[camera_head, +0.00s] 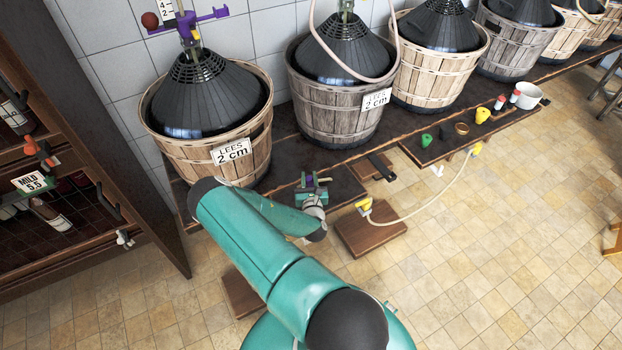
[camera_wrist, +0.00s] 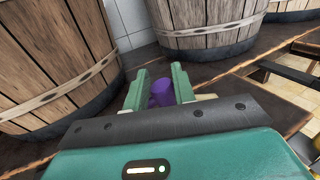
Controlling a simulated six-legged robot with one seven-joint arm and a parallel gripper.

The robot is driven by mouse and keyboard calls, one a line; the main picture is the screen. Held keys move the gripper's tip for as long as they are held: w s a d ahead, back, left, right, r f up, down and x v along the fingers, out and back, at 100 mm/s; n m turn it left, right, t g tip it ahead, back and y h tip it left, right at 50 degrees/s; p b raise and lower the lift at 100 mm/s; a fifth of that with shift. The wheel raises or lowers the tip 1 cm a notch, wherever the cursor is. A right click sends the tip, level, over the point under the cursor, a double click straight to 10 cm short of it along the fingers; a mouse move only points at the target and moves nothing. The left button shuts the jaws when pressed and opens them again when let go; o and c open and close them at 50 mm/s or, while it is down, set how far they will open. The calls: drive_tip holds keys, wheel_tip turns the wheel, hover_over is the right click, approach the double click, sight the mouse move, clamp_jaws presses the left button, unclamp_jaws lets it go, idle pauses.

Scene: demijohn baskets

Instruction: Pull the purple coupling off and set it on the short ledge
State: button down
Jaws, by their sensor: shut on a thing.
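My gripper (camera_head: 312,186) is low in front of the baskets, just above the dark shelf. In the wrist view its two green fingers (camera_wrist: 158,88) are shut on the purple coupling (camera_wrist: 163,92), which stands between them. Only a small part of the coupling (camera_head: 310,181) shows in the head view. I cannot tell whether it touches the shelf beneath. Another purple fitting (camera_head: 205,17) sits on the neck of the left demijohn. A short dark ledge (camera_head: 335,186) lies under and right of my gripper; I cannot tell whether it is the named one.
Baskets with black-topped demijohns line the wall; the left basket (camera_head: 205,150) and the grey basket (camera_head: 333,110) stand close behind. A wooden block (camera_head: 370,232) and a pale hose (camera_head: 425,207) lie to the right. A board (camera_head: 440,146) holds small fittings. A bottle rack (camera_head: 80,180) stands left.

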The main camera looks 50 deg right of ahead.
drive_tip(key=shift+s+d+f, duration=0.1)
drive_tip(key=shift+s+d, duration=0.05)
drive_tip(key=shift+d, duration=0.05)
drive_tip(key=shift+s+d+r+m, duration=0.25)
drive_tip(key=shift+s+d+m, duration=0.25)
drive_tip(key=shift+m, duration=0.6)
drive_tip(key=shift+f, duration=2.95)
drive_tip(key=shift+f, duration=0.55)
drive_tip(key=c, duration=1.1)
unclamp_jaws()
drive_tip(key=shift+a, duration=0.1)
